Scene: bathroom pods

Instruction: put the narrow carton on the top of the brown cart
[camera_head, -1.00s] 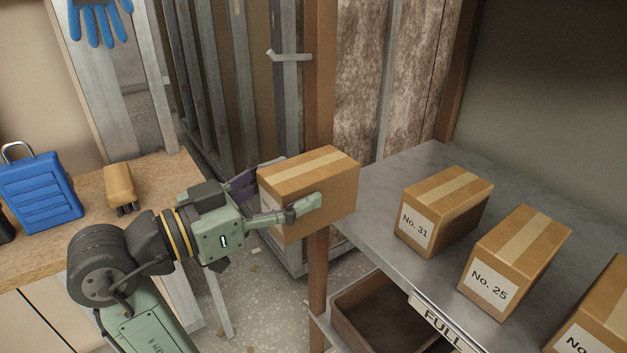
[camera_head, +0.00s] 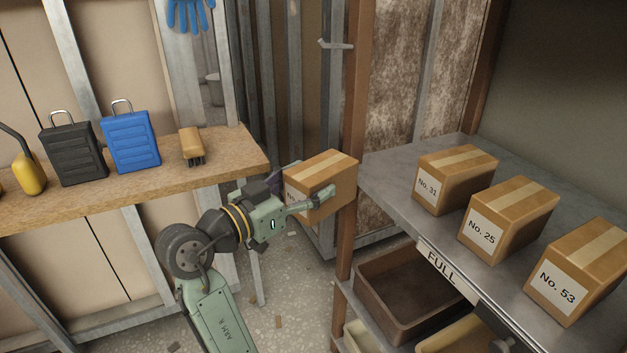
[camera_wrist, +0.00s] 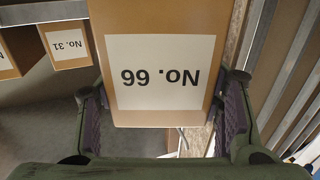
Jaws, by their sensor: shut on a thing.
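My gripper (camera_head: 312,185) is shut on a cardboard carton (camera_head: 330,172) with a pale tape strip, one finger on each side, held in the air just left of the shelf post. In the wrist view the carton (camera_wrist: 160,20) carries a white label reading No. 66, upside down, between my purple-padded fingers. Other cartons, No. 31 (camera_head: 455,180), No. 25 (camera_head: 508,219) and No. 53 (camera_head: 578,272), stand on the grey shelf top at right. I cannot tell for certain which carton is narrowest. No brown cart is clearly visible.
The grey shelf top (camera_head: 400,170) has a FULL sign on its front edge and bare room at its far left. A brown bin (camera_head: 385,308) sits below. At left, a wooden bench (camera_head: 90,198) holds a black case, a blue case and a brush. Speckled floor lies between.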

